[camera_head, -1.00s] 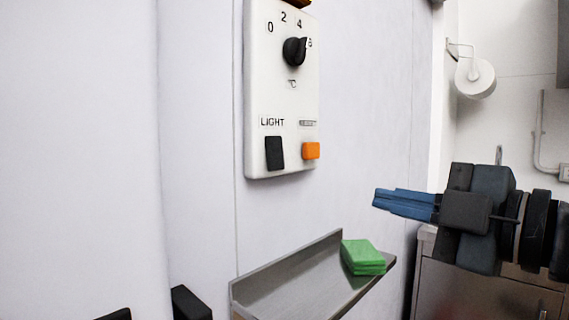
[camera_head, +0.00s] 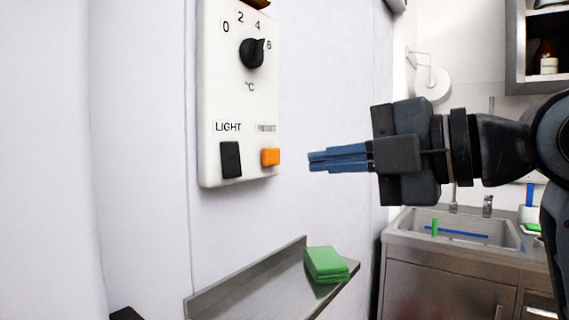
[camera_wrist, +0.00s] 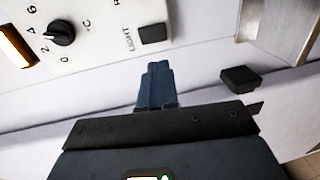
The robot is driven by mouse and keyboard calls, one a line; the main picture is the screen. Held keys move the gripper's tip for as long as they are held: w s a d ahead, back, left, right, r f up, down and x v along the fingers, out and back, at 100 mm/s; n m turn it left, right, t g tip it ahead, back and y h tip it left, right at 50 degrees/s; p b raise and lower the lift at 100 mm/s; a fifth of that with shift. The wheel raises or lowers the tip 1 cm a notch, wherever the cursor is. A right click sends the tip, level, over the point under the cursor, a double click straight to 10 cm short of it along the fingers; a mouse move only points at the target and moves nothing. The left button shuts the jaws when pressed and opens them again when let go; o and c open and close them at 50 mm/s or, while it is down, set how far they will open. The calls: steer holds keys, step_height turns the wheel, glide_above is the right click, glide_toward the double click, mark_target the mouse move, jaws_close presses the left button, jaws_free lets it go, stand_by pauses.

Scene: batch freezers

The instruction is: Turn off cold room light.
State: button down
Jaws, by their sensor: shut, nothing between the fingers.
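The white control panel (camera_head: 208,100) is on the wall, left of centre in the head view. Its black LIGHT switch (camera_head: 230,160) is at the lower left, beside an orange button (camera_head: 270,157). My gripper (camera_head: 310,161) is shut and empty, with its blue fingers pointing left, a little right of the orange button and apart from the panel. In the wrist view the panel (camera_wrist: 100,40) is at the top, with the LIGHT switch (camera_wrist: 153,33) above the fingertips (camera_wrist: 158,66). I cannot tell the switch's position.
A black dial (camera_head: 252,53) is above the switches. A sink (camera_head: 455,232) stands at the right.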

mark_target(233, 171)
steer(key=p+x, duration=0.2)
steer(key=x, duration=1.1)
steer(key=shift+w+a, duration=0.15)
steer(key=shift+f, duration=0.15)
steer(key=shift+a+f+b, duration=0.1)
steer(key=shift+f+b, duration=0.1)
steer(key=shift+b, duration=0.5)
steer(key=shift+w+r, duration=0.1)
steer(key=shift+r, duration=0.1)
